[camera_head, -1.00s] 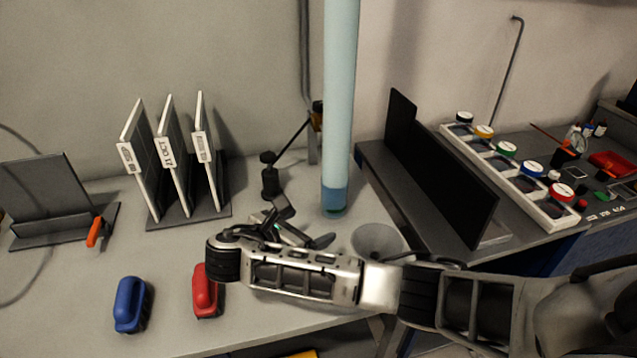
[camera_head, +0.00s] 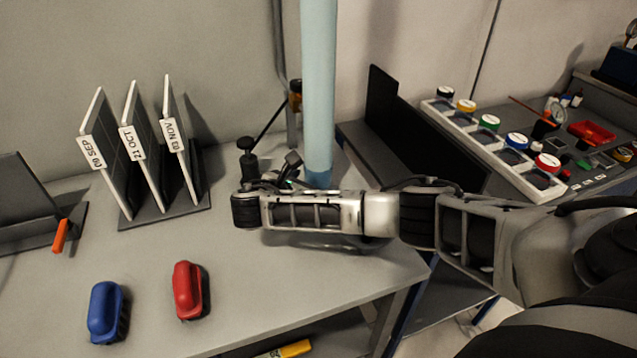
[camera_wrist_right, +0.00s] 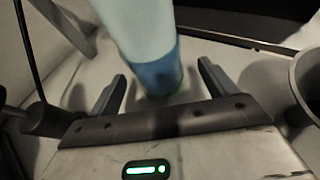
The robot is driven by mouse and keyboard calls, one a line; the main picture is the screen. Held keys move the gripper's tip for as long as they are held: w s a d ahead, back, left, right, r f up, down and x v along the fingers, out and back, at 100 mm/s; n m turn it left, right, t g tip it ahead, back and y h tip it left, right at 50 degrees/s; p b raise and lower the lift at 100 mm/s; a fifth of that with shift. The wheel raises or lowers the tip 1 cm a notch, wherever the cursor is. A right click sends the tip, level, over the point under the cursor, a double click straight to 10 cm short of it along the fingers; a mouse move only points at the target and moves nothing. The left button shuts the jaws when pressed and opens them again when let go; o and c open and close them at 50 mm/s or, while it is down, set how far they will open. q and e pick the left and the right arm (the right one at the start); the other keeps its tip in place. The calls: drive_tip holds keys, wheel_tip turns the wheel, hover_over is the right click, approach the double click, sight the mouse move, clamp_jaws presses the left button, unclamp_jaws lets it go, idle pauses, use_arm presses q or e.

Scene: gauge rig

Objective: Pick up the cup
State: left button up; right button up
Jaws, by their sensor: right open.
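A grey cup (camera_wrist_right: 308,85) shows at the right edge of the right wrist view, partly cut off. In the head view my right arm hides nearly all of it. My right gripper (camera_wrist_right: 162,76) is open and empty, with the cup off to the right of its fingers. A tall pale tube with a blue lower end (camera_wrist_right: 158,72) shows between the fingertips; I cannot tell whether they touch it. In the head view my right gripper (camera_head: 288,168) is by the tube's foot, mostly hidden by the wrist. My left gripper is not in view.
The pale tube (camera_head: 319,90) stands upright close to my right gripper. A rack (camera_head: 165,208) of labelled panels stands at left. Blue (camera_head: 104,312) and red (camera_head: 188,290) brushes lie near the front. A paint-pot tray (camera_head: 500,150) is on the right bench. The bench's front middle is clear.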

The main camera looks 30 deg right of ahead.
drive_tip(key=x, duration=0.5)
drive_tip(key=shift+w+a+f, duration=0.15)
drive_tip(key=shift+a+f, duration=0.05)
drive_tip(key=c, duration=1)
drive_tip(key=shift+c, duration=0.2)
drive_tip(key=shift+r, duration=0.15)
